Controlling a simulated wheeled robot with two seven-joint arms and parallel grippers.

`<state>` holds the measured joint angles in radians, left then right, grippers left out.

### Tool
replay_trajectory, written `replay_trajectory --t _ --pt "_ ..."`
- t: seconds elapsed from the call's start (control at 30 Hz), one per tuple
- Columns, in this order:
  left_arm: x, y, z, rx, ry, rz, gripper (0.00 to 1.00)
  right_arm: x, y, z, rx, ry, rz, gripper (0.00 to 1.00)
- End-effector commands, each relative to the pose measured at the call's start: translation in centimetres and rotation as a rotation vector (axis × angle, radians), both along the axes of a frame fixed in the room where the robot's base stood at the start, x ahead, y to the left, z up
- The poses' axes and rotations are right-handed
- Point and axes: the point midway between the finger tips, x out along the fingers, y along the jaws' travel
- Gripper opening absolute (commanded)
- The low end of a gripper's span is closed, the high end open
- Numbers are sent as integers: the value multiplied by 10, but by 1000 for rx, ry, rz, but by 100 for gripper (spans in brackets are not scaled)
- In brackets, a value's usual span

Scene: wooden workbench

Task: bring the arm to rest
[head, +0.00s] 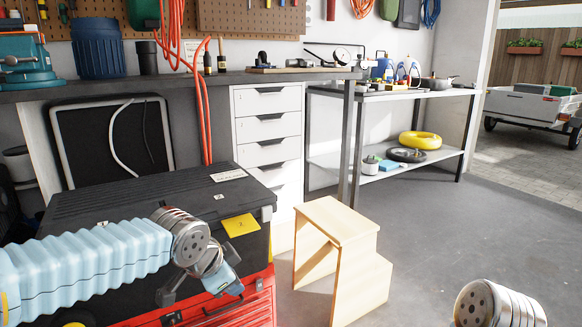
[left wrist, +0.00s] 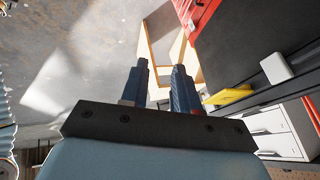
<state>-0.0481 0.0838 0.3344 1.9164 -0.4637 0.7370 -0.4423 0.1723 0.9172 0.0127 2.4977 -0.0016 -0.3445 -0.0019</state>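My left arm comes in from the left in the head view, in a pale blue ribbed sleeve with a silver wrist joint. My left gripper (head: 222,283) is at the arm's end, in front of the black and red tool chest (head: 135,195). In the left wrist view, the two fingers of my left gripper (left wrist: 160,72) stand apart with nothing between them. A silver joint, which seems to belong to my right arm, shows at the bottom right of the head view. My right gripper is not visible.
A wooden step stool (head: 340,225) stands right of the chest, and also shows beyond the fingers in the wrist view (left wrist: 147,48). Behind are a workbench (head: 215,79), white drawers (head: 268,128) and a metal shelf table (head: 440,94). The floor (head: 440,225) at right is clear.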

Motion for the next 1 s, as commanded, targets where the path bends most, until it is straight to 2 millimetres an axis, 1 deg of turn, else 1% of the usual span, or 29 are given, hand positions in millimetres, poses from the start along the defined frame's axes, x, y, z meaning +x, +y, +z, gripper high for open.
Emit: replay_trajectory --t 0.03,0.07,0.1,0.13,0.17,0.2,0.27,0.3,0.37,0.4,0.47,0.5,0.57,0.6,0.67,0.7,0.73,0.8,1.0 --pt "3 -4 -29 -35 49 20 30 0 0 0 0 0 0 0" --pt "4 -6 -47 -60 76 34 30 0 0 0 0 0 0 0" --pt "4 -10 -73 -101 118 61 30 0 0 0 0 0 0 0" --pt "4 -12 -95 -131 153 85 30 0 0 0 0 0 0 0" --pt "2 -15 -118 -166 191 115 30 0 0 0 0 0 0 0" --pt "-3 -18 -153 -214 249 166 30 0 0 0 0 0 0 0" --pt "-16 -21 -204 -285 335 255 30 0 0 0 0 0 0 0" --pt "-28 -22 -237 -327 391 323 30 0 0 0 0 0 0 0" --pt "-48 -22 -281 -381 467 431 30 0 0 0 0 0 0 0" --pt "-63 -22 -306 -408 510 502 30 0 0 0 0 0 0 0" --pt "-86 -19 -339 -438 569 608 30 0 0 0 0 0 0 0" --pt "-102 -17 -358 -452 602 677 30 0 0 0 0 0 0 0" --pt "-127 -13 -383 -463 647 775 30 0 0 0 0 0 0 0" --pt "-143 -10 -398 -466 672 839 30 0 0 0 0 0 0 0" --pt "-168 -5 -417 -464 706 932 30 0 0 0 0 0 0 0" --pt "-186 -1 -428 -458 726 994 30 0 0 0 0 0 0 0" --pt "-199 2 -436 -451 739 1039 30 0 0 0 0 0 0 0" --pt "-192 1 -399 -460 723 1033 30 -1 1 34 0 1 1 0" --pt "-193 -2 -348 -459 723 1023 30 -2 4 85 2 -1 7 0"
